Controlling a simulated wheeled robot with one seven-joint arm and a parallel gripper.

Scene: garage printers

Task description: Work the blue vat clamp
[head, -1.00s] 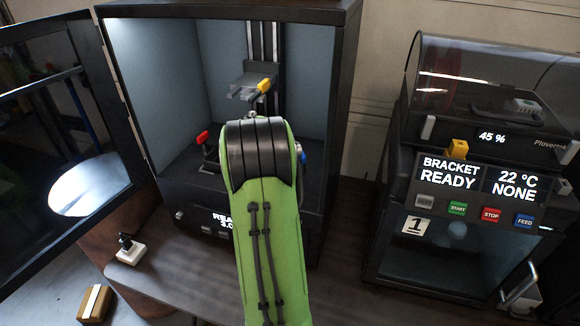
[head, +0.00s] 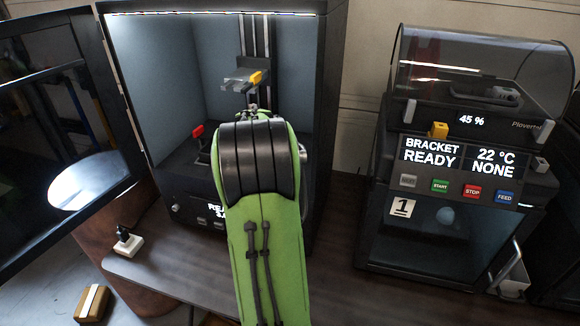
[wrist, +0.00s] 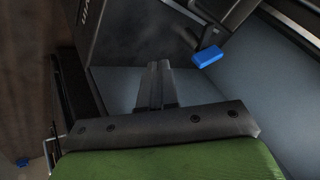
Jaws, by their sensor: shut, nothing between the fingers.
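The blue vat clamp's handle (wrist: 207,56) shows in the wrist view, at the end of a dark part right of and above my fingertips. In the head view it is hidden behind my green arm. My gripper (wrist: 158,66) is shut and empty, its two fingers side by side. A gap shows between the fingertips and the blue handle in the picture; I see no contact. In the head view my arm reaches into the open printer cabinet (head: 324,110) and hides the gripper and much of the vat area.
A red handle (head: 197,131) stands at the cabinet's left inside, and a yellow lever (head: 255,78) sits on the build carriage. The open door (head: 60,130) hangs to the left. A second printer (head: 455,190) stands right. A white-based switch (head: 127,243) lies on the bench.

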